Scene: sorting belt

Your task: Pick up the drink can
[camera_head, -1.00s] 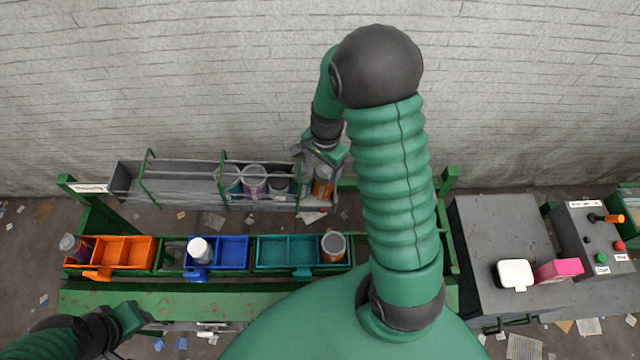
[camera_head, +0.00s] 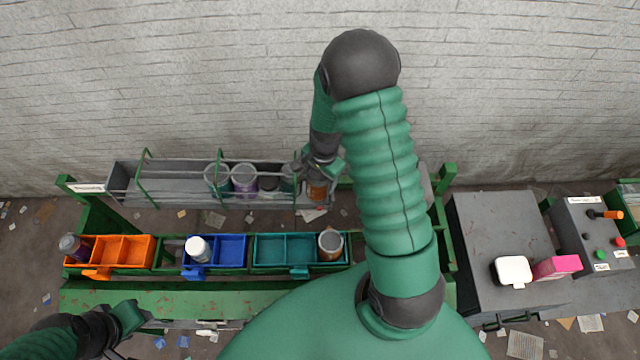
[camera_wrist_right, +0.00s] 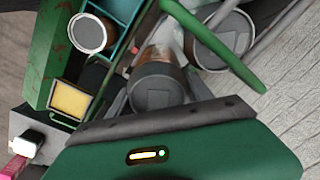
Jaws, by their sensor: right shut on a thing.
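Several cans stand in a row on the grey belt (camera_head: 165,187): a teal-grey one (camera_head: 217,179), a purple one (camera_head: 244,182), a dark low one (camera_head: 268,187), and an orange-brown one (camera_head: 317,190) at the right end. My right gripper (camera_head: 318,170) is above that end. In the wrist view its fingers are shut around the orange-brown can (camera_wrist_right: 156,82), whose grey round lid faces the camera. Another grey-topped can (camera_wrist_right: 222,42) stands close beside it. My left gripper (camera_head: 135,330) is low at the left, its fingers too small to judge.
Orange (camera_head: 123,252), blue (camera_head: 232,252) and teal (camera_head: 285,250) bins stand in front of the belt. They hold a dark purple can (camera_head: 73,246), a white-topped container (camera_head: 198,248) and a brown can (camera_head: 330,244). Green guard rails (camera_head: 143,178) cross the belt.

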